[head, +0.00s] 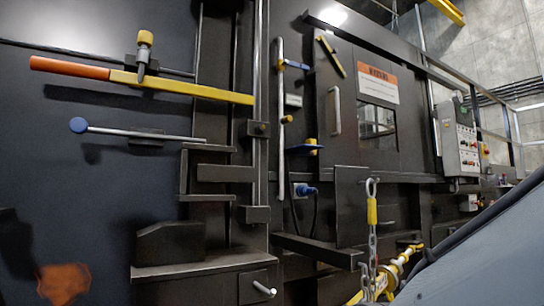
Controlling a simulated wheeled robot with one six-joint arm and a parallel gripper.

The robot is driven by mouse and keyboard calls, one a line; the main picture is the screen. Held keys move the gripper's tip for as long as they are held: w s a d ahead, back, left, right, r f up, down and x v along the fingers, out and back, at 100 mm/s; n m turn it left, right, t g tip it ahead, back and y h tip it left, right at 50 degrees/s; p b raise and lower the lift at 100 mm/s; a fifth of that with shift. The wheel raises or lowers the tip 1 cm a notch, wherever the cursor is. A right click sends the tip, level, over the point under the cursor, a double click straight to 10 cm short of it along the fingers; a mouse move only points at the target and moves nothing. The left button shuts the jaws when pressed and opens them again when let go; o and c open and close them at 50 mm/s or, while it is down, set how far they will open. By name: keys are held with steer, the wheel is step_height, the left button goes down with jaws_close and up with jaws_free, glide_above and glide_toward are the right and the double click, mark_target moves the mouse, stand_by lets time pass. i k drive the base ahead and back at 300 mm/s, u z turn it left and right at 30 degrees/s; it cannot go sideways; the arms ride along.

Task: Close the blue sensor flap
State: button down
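A small thin blue plate (304,148), which looks like the sensor flap, sticks out roughly level from the dark machine front, just left of the door. A small yellow-orange part (312,142) sits right by it. The plate is small in view, so its hinge and exact angle are hard to tell. My gripper is not in view. A large grey shape at the lower right may be part of my arm, and it covers that corner.
A vertical rod (281,120) stands just left of the plate. A door (352,110) with a handle and a warning label is to its right. Below hang a blue plug (307,191) and a chain (371,240). A yellow lever (180,86) and blue-knobbed rod (79,125) project at left.

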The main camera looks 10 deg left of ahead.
mark_target(304, 150)
steer(key=u, duration=0.7)
steer(key=i, duration=0.4)
